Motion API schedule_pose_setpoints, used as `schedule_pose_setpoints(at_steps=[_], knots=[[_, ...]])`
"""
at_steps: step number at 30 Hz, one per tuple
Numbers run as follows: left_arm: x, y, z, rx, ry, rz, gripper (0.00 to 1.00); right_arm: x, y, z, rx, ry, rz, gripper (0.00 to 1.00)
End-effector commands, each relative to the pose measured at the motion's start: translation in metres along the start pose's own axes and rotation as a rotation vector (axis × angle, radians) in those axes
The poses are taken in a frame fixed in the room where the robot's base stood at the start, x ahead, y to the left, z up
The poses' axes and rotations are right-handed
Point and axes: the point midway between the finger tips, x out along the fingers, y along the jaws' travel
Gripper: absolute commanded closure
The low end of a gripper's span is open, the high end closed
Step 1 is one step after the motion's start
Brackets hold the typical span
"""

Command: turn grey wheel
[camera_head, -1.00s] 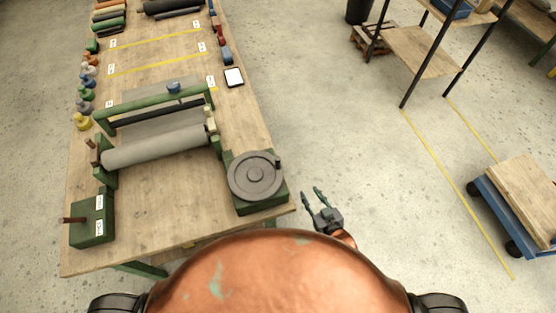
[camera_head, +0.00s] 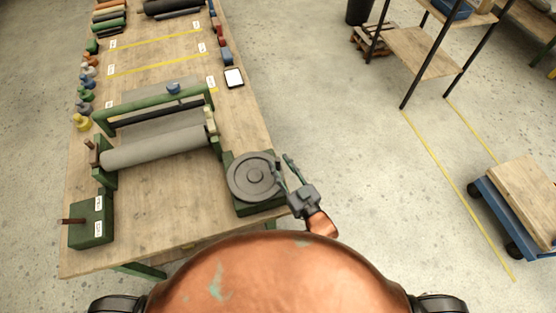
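The grey wheel (camera_head: 252,177) lies flat on a green base (camera_head: 240,207) at the right front corner of the workbench. My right gripper (camera_head: 284,167) is at the wheel's right edge, with its fingers pointing up the picture. The fingers are spread apart, one over or beside the wheel's rim and the other outside it to the right. I cannot tell whether the left finger touches the rim. The small knob seen earlier on the wheel's upper right rim is hard to make out now. My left gripper is not in view.
A green-framed roller machine (camera_head: 155,148) stands left of the wheel on the wooden workbench (camera_head: 160,215). A green box with a brown handle (camera_head: 91,223) is at the left front corner. A tablet (camera_head: 234,78) lies near the right edge. Open floor lies right of the bench.

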Motion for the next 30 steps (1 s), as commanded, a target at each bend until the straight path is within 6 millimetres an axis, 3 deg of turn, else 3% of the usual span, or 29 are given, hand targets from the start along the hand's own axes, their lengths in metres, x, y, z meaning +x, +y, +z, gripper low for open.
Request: schedule_pose_setpoints(at_steps=[6, 15, 28, 30], knots=[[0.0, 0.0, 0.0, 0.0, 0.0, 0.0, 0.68, 0.018, 0.0, 0.0, 0.001, -0.001, 0.0, 0.69], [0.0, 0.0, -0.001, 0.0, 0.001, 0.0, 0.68, 0.02, 0.0, 0.001, 0.0, -0.002, 0.001, 0.7], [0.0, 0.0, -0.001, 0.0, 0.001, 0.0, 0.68, 0.02, 0.0, 0.001, 0.0, -0.002, 0.001, 0.99], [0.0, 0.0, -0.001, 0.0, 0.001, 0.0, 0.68, 0.02, 0.0, 0.001, 0.0, -0.002, 0.001, 1.0]])
